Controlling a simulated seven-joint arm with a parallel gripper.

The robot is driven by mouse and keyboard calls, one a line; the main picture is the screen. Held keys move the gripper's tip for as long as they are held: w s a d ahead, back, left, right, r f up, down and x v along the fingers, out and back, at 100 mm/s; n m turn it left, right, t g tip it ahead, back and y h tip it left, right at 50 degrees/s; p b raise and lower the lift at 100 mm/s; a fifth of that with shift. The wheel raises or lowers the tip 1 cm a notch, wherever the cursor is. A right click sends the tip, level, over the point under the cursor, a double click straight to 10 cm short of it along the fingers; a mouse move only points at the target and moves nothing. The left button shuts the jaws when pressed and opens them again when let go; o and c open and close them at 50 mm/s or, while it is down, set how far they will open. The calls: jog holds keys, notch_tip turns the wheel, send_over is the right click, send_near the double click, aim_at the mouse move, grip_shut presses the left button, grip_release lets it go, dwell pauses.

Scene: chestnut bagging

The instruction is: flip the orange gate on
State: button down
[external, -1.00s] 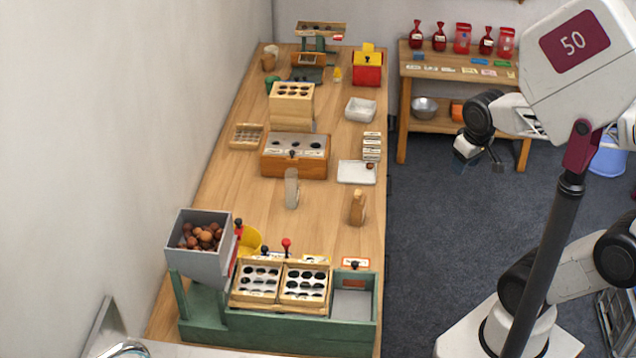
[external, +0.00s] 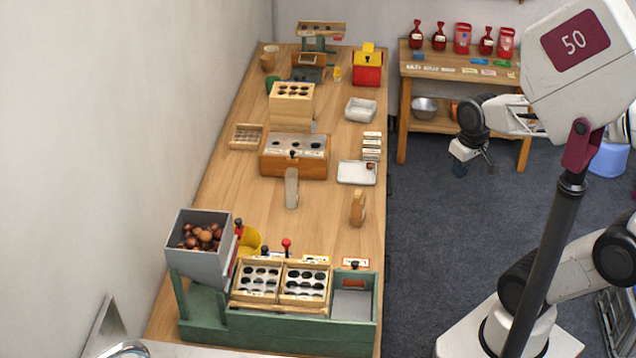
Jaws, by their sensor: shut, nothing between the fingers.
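The green machine (external: 275,335) stands at the near end of the long table. It carries several small levers: a red-knobbed lever (external: 286,245), a black-knobbed lever (external: 265,250), and another black-knobbed lever (external: 354,265) beside an orange-edged label at its right end. Which of these works the orange gate, and its position, is too small to tell. My gripper (external: 461,169) is shut and empty, hanging over the floor right of the table, well away from the machine.
A grey hopper of chestnuts (external: 198,260) sits at the machine's left. A wooden block (external: 358,208) and a grey upright piece (external: 291,188) stand behind it. A wooden box (external: 294,168) is further back. A side table (external: 405,125) stands beyond my gripper.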

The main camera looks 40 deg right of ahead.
jog(key=w+a+f+m+g+y, duration=0.1)
jog(key=w+a+f+g+y, duration=0.2)
jog(key=a+f+y, duration=0.45)
jog(key=w+a+f+m+g+y, duration=0.1)
jog(key=w+a+f+g+y, duration=0.25)
jog(key=a+f+y, duration=0.4)
jog(key=w+d+f+m+t+y, duration=0.1)
jog(key=f+m+t+y, duration=0.2)
jog(key=f+t, duration=0.3)
jog(key=w+d+f+m+t+y, duration=0.2)
jog(key=f+t, duration=0.4)
jog(key=f, duration=0.7)
jog(key=shift+f+m+y, duration=0.3)
jog(key=shift+m+y, duration=0.6)
jog(key=shift+m, duration=0.5)
jog(key=shift+w+a, duration=0.1)
jog(key=shift+a, duration=0.05)
jog(key=a+r, duration=0.7)
jog(key=a, duration=0.3)
jog(key=shift+w+a+r, duration=0.25)
jog(key=shift+w+a, duration=0.05)
jog(key=shift+w, duration=0.15)
